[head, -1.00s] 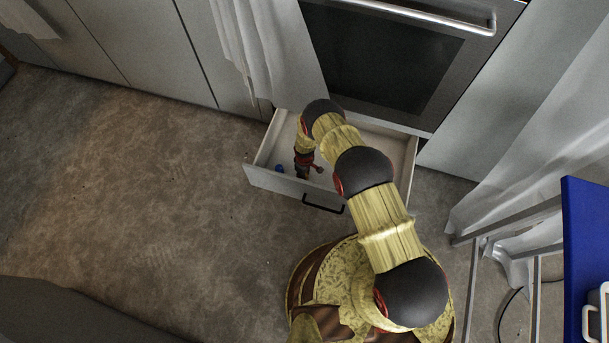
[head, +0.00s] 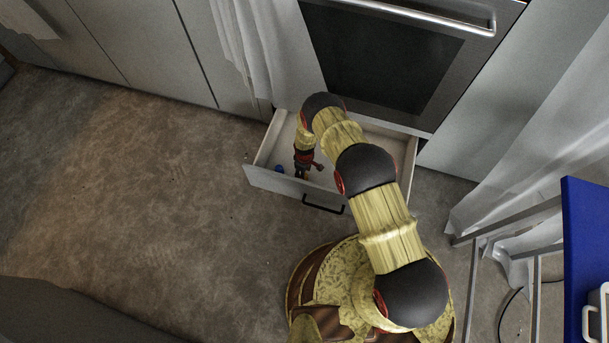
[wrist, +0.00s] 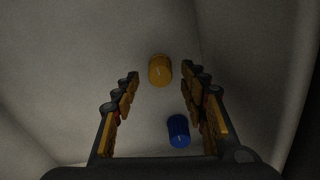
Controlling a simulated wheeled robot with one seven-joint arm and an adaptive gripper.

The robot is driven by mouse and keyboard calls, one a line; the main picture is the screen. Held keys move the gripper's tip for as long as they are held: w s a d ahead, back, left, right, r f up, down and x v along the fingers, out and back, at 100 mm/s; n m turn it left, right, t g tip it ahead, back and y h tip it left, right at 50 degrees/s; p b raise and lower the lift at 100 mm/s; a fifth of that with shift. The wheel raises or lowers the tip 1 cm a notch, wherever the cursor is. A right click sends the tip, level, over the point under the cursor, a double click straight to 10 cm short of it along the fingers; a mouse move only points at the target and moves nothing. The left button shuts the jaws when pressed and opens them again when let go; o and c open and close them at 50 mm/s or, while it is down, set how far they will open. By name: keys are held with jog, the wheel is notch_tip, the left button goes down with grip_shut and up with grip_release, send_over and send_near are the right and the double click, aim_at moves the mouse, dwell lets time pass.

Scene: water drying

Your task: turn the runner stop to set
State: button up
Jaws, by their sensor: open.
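The open drawer (head: 268,178) below the oven holds two small capped pieces. A yellow-orange cylinder (wrist: 160,69) stands between my fingertips in the wrist view, with a gap on both sides. A blue cylinder (wrist: 179,130) is nearer the palm side in that view; it also shows at the drawer's front left in the head view (head: 279,168). I cannot tell which one is the runner stop, nor read any set mark. My gripper (wrist: 160,78) is open and empty, pointing down into the drawer (head: 302,173). The yellow cylinder is hidden in the head view.
The drawer's front has a black handle (head: 323,204). The oven (head: 385,60) is above it, and a white cloth (head: 250,45) hangs to the left. A blue-topped table (head: 585,230) stands at the right. The floor (head: 150,190) at left is clear.

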notch_tip(320, 180, up, 9)
jog(key=shift+r, duration=0.2)
dwell(0.3)
dwell(0.4)
